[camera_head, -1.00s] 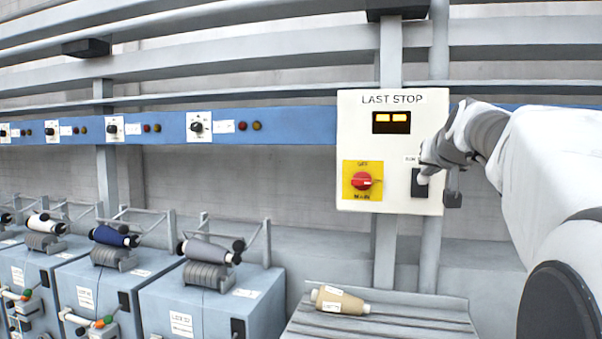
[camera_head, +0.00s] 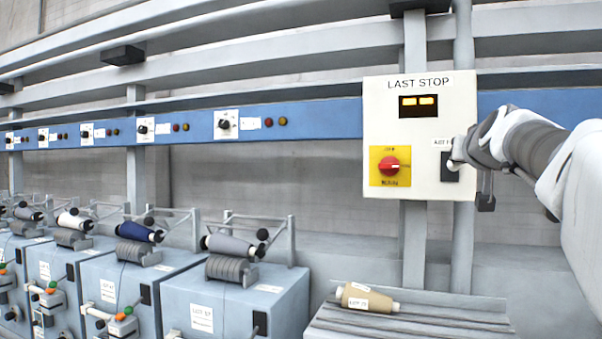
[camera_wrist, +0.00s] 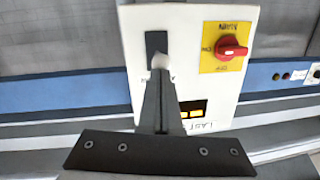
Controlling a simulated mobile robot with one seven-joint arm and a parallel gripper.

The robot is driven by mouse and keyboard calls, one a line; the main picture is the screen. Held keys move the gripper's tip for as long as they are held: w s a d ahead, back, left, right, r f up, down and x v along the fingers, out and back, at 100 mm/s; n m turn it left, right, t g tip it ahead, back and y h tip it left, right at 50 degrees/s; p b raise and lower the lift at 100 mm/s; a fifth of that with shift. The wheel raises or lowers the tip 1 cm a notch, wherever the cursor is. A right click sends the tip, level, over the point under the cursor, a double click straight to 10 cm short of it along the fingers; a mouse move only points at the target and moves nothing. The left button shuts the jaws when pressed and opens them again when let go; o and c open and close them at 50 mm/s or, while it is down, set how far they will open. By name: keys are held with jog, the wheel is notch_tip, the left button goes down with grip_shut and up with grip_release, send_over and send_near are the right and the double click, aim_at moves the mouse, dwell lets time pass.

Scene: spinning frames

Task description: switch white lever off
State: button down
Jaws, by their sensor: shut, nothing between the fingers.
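A cream control box (camera_head: 435,135) labelled LAST STOP carries a black switch plate (camera_head: 451,174) at its lower right. The small white lever (camera_head: 453,165) stands out from this plate, partly hidden by my gripper (camera_head: 461,152) in the head view. In the wrist view, where the box appears upside down, the white lever (camera_wrist: 161,61) shows just beyond the tip of my dark, shut gripper (camera_wrist: 157,78), in front of the black plate (camera_wrist: 156,42). The gripper is empty and at or very near the lever; I cannot tell whether they touch.
A red rotary knob (camera_head: 389,166) on a yellow plate sits left of the lever. An amber display (camera_head: 418,106) is above. A tan yarn cone (camera_head: 367,299) lies on a grey shelf below. Blue-grey machines (camera_head: 235,305) with bobbins line the left.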

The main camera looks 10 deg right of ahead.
jog(key=shift+f+b, duration=0.95)
jog(key=shift+b, duration=0.3)
jog(key=shift+f, duration=0.25)
jog(key=shift+s+r, duration=0.1)
jog(key=shift+r, duration=0.05)
